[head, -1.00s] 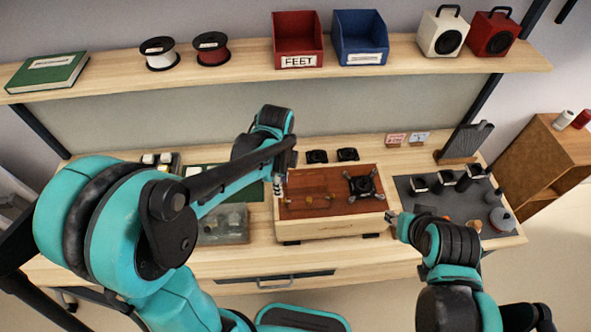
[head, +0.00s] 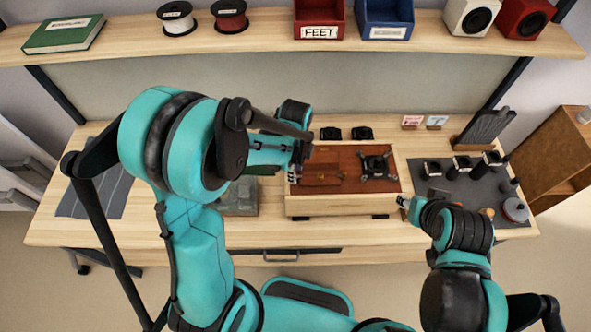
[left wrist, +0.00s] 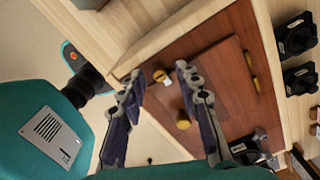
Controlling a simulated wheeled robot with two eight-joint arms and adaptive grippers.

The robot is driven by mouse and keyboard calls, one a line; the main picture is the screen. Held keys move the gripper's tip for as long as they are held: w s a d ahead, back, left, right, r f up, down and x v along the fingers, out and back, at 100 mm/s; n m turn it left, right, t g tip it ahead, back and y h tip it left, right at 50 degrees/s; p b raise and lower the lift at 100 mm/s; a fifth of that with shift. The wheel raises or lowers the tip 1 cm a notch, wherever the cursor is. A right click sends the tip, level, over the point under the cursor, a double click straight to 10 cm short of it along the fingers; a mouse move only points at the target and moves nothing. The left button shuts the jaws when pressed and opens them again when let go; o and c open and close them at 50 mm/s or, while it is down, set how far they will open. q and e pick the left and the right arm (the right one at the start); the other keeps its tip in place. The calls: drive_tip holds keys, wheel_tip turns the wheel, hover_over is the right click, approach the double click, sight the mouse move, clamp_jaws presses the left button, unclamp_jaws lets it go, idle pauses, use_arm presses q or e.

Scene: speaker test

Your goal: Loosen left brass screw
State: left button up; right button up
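The wooden box (head: 340,206) has a red-brown top. In the left wrist view, a small brass screw (left wrist: 160,75) shows near the panel's edge, between the fingertips in the picture; I cannot tell whether they touch it. A second brass piece (left wrist: 183,122) sits lower in that view, and a longer brass piece (left wrist: 250,57) lies to the right. My left gripper (left wrist: 161,82) is open, with its two fingers apart; in the head view it is over the box's left end. My right gripper (head: 403,200) is beside the box's right end; its fingers are too small to judge.
A black four-armed part (head: 375,165) sits on the right of the box top. Two black parts (head: 346,133) stand behind the box. A grey mat (head: 440,180) with several items lies right. A shelf (head: 270,50) runs above.

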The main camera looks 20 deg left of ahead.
use_arm(q)
clamp_jaws()
